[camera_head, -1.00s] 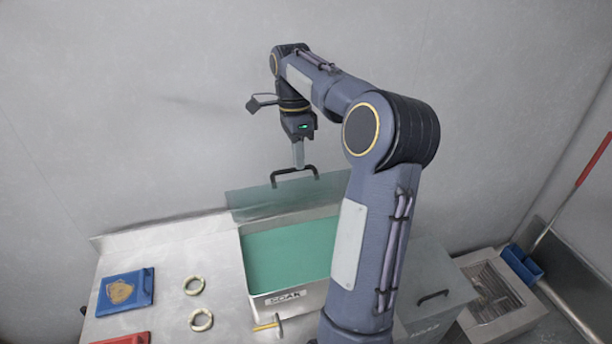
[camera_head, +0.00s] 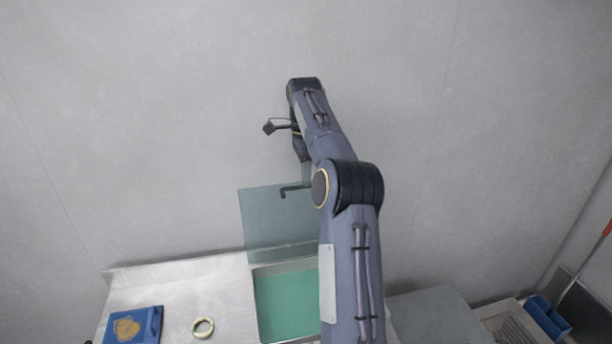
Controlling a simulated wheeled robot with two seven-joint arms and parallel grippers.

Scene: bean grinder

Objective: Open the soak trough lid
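The soak trough (camera_head: 289,336) shows green inside at the bottom middle, partly hidden behind my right arm. Its translucent lid (camera_head: 268,222) stands raised, nearly upright, at the trough's back edge. The dark lid handle (camera_head: 294,190) shows near the lid's top, its right part hidden by my arm. My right gripper (camera_head: 306,172) is at the lid's upper right by the handle. Its fingertips are largely hidden behind my own arm, so I cannot see whether they hold the handle. My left gripper is not in view.
A steel counter (camera_head: 180,290) holds a blue board (camera_head: 133,325) and a cream ring (camera_head: 203,328) left of the trough. A grey bin lid (camera_head: 435,315) and a blue container (camera_head: 546,317) are at the lower right. The grey wall stands behind.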

